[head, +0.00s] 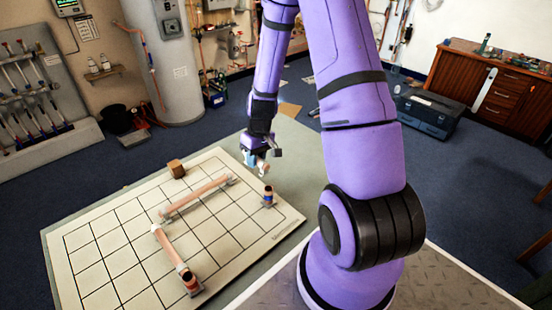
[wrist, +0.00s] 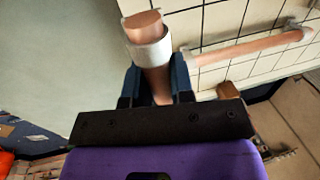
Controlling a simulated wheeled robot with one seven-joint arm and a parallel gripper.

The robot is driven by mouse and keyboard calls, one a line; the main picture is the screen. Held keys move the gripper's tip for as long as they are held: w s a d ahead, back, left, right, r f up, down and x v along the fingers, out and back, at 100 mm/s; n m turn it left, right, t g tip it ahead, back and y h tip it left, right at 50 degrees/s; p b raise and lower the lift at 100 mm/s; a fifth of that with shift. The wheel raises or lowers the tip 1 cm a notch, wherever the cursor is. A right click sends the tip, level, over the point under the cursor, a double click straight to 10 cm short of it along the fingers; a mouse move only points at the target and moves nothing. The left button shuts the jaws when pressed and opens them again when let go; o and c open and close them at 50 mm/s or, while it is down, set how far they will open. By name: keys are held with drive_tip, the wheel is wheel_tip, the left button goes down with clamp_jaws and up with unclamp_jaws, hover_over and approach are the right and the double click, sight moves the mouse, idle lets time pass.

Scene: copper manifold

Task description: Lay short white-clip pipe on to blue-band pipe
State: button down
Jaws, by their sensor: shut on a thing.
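My gripper (head: 261,158) is shut on the short white-clip pipe, above the far right part of the gridded board. In the wrist view the short white-clip pipe (wrist: 150,48) stands out from between the fingers (wrist: 157,85), its copper end and white clip beyond them. In the head view only a small pale part of it shows below the jaws. The blue-band pipe (head: 268,198) is a short copper stub standing upright on the board, below my gripper in the picture. It cannot be made out in the wrist view. The two pipes look apart.
The gridded board (head: 110,260) carries a long copper pipe (head: 198,195) with white clips and another copper pipe (head: 172,252) nearer the front. A small wooden block (head: 177,168) sits at the board's far edge. The board's left part is clear.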

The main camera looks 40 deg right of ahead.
sight(251, 191)
drive_tip(key=shift+w+a+f, duration=0.1)
drive_tip(key=shift+a+f, duration=0.2)
drive_tip(key=shift+f, duration=1.15)
drive_tip(key=shift+w+a+f, duration=0.1)
drive_tip(key=shift+a+f, duration=0.15)
drive_tip(key=shift+f, duration=1.2)
drive_tip(key=shift+w+a+f, duration=0.1)
drive_tip(key=shift+a+f, duration=0.2)
drive_tip(key=shift+f, duration=1.15)
drive_tip(key=shift+s+f, duration=0.1)
drive_tip(key=shift+f, duration=0.3)
drive_tip(key=c, duration=0.9)
unclamp_jaws()
wheel_tip(251, 191, up, 9)
